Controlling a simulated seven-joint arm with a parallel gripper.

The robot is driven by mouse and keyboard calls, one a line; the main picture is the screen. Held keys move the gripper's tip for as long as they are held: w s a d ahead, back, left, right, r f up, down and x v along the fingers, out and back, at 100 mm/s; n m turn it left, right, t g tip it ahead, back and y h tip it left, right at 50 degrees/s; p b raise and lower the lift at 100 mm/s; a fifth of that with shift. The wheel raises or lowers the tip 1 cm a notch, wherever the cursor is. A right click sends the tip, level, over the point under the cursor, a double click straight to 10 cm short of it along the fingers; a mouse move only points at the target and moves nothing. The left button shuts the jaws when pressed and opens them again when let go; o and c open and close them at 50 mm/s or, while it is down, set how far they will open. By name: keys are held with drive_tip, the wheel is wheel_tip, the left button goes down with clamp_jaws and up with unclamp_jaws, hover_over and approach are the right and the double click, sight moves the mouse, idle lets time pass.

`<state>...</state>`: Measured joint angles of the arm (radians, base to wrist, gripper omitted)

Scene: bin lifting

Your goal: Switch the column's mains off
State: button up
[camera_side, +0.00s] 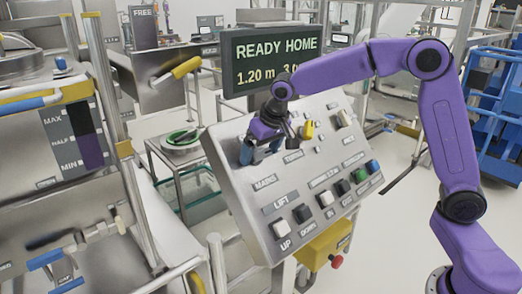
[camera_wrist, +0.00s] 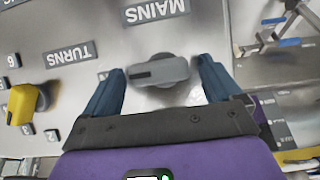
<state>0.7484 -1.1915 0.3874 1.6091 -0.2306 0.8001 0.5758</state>
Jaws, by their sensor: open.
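The mains switch (camera_wrist: 158,72) is a grey rotary knob on the control panel, beside the MAINS label (camera_wrist: 156,11) in the wrist view. Its bar lies roughly across the picture, with a dark mark at its left end. My gripper (camera_wrist: 160,66) is open, with one blue finger at each end of the knob and narrow gaps on both sides in the picture. Contact cannot be told. In the side view my gripper (camera_side: 260,150) is at the panel's upper left, above the MAINS label (camera_side: 265,183), and hides the knob.
A yellow TURNS knob (camera_wrist: 22,104) sits left of my gripper in the wrist view. The sloped panel (camera_side: 232,180) also carries LIFT buttons (camera_side: 281,228) and several coloured buttons. A display (camera_side: 270,62) behind it reads READY HOME. A glass-sided stand (camera_side: 190,185) is at left.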

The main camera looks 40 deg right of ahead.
drive_tip(key=c, duration=1.1)
drive_tip(key=shift+o, duration=0.2)
drive_tip(key=shift+a, duration=0.1)
drive_tip(key=n+h, duration=0.2)
drive_tip(key=n, duration=0.1)
drive_tip(key=shift+a, duration=0.2)
drive_tip(key=n, duration=0.1)
drive_tip(key=n+h, duration=0.1)
drive_tip(key=n+t, duration=0.1)
drive_tip(key=n, duration=0.1)
drive_tip(key=shift+a+h, duration=0.25)
drive_tip(key=shift+h, duration=0.15)
drive_tip(key=n, duration=0.2)
drive_tip(key=n+t+h, duration=0.1)
drive_tip(key=n, duration=0.1)
drive_tip(key=shift+s+a+f, duration=0.1)
drive_tip(key=shift+s+a, duration=0.05)
drive_tip(key=n+t, duration=0.1)
drive_tip(key=n, duration=0.1)
drive_tip(key=n+t+h, duration=0.1)
drive_tip(key=n, duration=0.1)
drive_tip(key=shift+s+a+f+t, duration=0.1)
drive_tip(key=shift+f+t, duration=0.05)
drive_tip(key=shift+t, duration=0.15)
drive_tip(key=shift+n, duration=0.3)
